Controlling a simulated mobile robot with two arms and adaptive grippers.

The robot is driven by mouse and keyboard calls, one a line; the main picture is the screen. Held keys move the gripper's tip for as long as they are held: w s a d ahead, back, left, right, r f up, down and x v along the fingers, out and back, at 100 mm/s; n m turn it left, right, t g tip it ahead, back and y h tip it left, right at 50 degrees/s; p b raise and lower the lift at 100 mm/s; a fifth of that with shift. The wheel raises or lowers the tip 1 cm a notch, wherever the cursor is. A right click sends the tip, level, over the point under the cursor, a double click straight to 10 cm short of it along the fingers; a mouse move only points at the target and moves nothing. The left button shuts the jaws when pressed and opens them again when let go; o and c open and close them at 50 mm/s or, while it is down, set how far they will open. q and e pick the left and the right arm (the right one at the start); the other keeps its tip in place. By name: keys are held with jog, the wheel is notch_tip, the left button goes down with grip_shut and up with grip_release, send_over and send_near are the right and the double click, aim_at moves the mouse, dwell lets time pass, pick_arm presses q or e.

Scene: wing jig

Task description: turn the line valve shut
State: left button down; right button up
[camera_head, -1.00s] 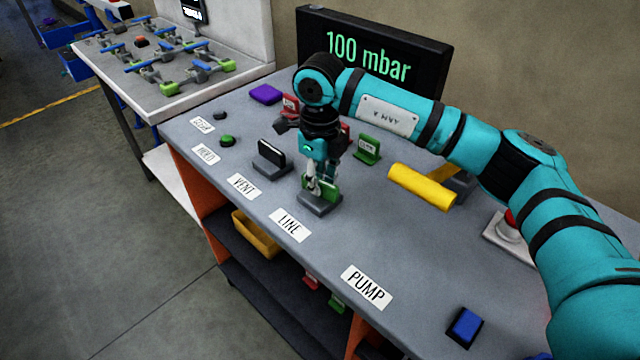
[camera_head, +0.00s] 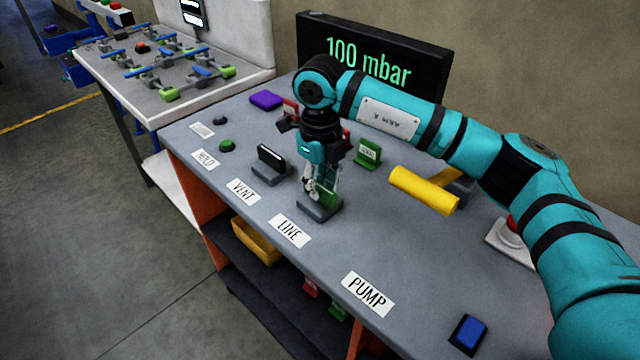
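The line valve is a green handle (camera_head: 329,196) on a grey base (camera_head: 320,208), behind the LINE label (camera_head: 289,231) on the grey bench. My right gripper (camera_head: 318,188) points down at it from above, with its fingers around the handle. It looks shut on the handle, though the fingers hide part of it. The handle stands at an angle across its base. My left gripper is not in view.
The vent valve (camera_head: 270,160) with a black handle stands to the left. A yellow lever (camera_head: 423,190) and a red button (camera_head: 512,226) are to the right. A blue switch (camera_head: 467,331) sits near PUMP. The display (camera_head: 370,62) reads 100 mbar.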

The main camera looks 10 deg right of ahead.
aim_at(320, 185)
jog(key=o, duration=0.3)
notch_tip(320, 185, up, 12)
dwell(0.6)
